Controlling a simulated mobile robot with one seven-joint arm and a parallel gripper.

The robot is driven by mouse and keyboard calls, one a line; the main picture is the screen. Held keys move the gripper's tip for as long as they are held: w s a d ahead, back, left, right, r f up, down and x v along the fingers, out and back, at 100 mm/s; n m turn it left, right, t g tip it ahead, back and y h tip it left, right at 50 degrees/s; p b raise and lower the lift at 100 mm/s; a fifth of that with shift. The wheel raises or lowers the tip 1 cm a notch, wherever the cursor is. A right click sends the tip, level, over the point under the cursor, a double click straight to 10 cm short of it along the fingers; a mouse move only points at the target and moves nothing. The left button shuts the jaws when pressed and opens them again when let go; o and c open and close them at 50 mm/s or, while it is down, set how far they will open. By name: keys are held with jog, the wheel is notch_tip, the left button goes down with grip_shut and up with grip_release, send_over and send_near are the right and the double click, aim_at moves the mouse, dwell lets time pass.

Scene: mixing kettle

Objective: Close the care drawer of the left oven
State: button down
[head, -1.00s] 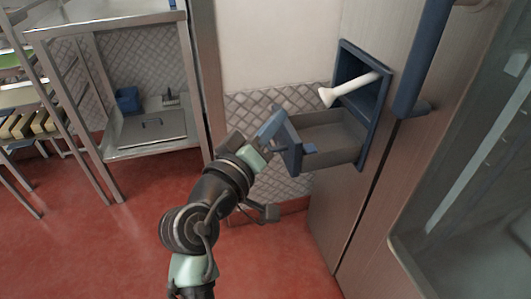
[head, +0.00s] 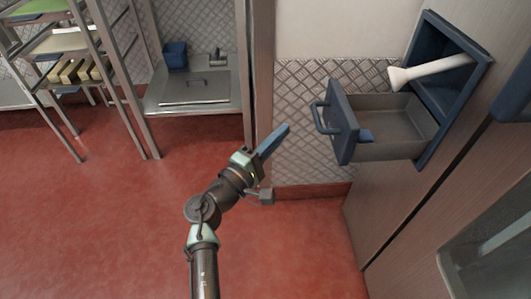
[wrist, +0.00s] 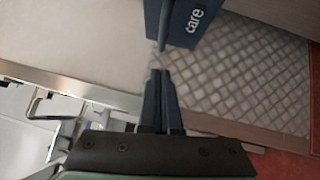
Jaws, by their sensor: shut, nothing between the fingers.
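The care drawer (head: 385,127) is pulled out of its blue-framed opening in the oven's side panel, at the right of the head view. Its blue front (head: 342,122) has a blue handle (head: 320,118) facing left. In the wrist view the front shows the word "care" (wrist: 193,20) at the top. My gripper (head: 284,130) is shut and empty, its blue fingers pointing up and right. It is to the left of the drawer front and apart from it in the head view. In the wrist view the fingertips (wrist: 161,72) sit just below the drawer front.
A white funnel-ended tube (head: 430,72) sticks out of the opening above the drawer. The tall oven body (head: 390,210) stands at the right. A steel shelf unit (head: 198,110) and a tray rack (head: 72,50) stand at the left. The red floor (head: 100,220) is clear.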

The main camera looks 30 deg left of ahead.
jog(key=shift+w+d+r+b, duration=0.15)
jog(key=shift+w+d+r, duration=0.1)
jog(key=shift+w+d, duration=0.7)
jog(key=shift+w+d+r+b, duration=0.15)
jog(key=shift+w+d+r, duration=0.1)
jog(key=shift+w+d, duration=0.7)
jog(key=shift+w+a, duration=0.1)
jog(key=b, duration=0.4)
send_over(382, 140)
jog(key=shift+a, duration=0.35)
jog(key=shift+d, duration=0.3)
